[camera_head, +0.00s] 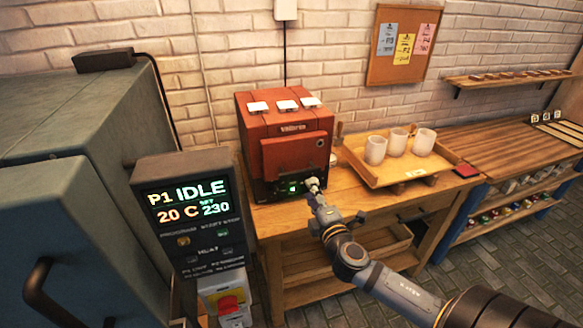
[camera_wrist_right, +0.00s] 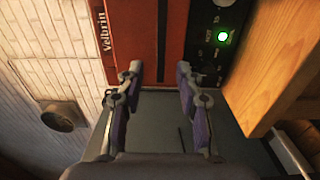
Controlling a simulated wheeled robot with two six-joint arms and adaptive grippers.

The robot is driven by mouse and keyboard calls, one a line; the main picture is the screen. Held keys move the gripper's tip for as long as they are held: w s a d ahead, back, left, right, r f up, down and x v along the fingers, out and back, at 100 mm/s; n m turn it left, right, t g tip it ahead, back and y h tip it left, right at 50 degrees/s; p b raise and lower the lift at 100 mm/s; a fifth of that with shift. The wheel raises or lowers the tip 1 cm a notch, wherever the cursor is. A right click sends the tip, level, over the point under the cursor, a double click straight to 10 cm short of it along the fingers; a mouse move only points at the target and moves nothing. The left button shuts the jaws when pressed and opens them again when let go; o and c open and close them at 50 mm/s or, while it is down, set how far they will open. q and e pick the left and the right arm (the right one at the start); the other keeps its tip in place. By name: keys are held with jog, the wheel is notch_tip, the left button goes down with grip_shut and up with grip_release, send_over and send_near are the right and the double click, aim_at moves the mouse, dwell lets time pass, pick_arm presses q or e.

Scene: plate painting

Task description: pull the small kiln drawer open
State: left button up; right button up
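The small kiln (camera_head: 262,128) is a red box with a dark lower front, standing on the wooden table. Its red front panel (camera_head: 292,155) stands out from the body; I cannot tell whether this drawer front is open at all. My right gripper (camera_head: 313,184) is at the kiln's lower right front, beside the lit control strip (camera_head: 292,188). In the right wrist view its two fingers (camera_wrist_right: 158,74) are apart with nothing between them, and the kiln's red front (camera_wrist_right: 137,35) lies beyond the tips. Contact cannot be told. My left gripper is not in view.
A wooden tray (camera_head: 372,178) with white mugs (camera_head: 397,142) stands on the table right of the kiln. A grey control box (camera_head: 190,235) showing IDLE and a large grey-green cabinet (camera_head: 75,130) are at the left. Three white tiles (camera_head: 287,105) lie on the kiln's top.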

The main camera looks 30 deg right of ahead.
aim_at(301, 174)
jog(key=p+x, duration=0.1)
jog(key=x, duration=0.4)
jog(key=shift+w+d+r, duration=0.1)
jog(key=shift+r, duration=0.05)
jog(key=p+x, duration=0.1)
jog(key=x, duration=0.3)
jog(key=shift+w+d+f+p, duration=0.1)
jog(key=shift+w+f+p, duration=0.1)
jog(key=shift+w+p, duration=0.15)
jog(key=shift+w+f, duration=0.1)
jog(key=shift+w, duration=0.05)
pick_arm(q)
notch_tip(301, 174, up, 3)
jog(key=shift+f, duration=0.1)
pick_arm(e)
grip_shut()
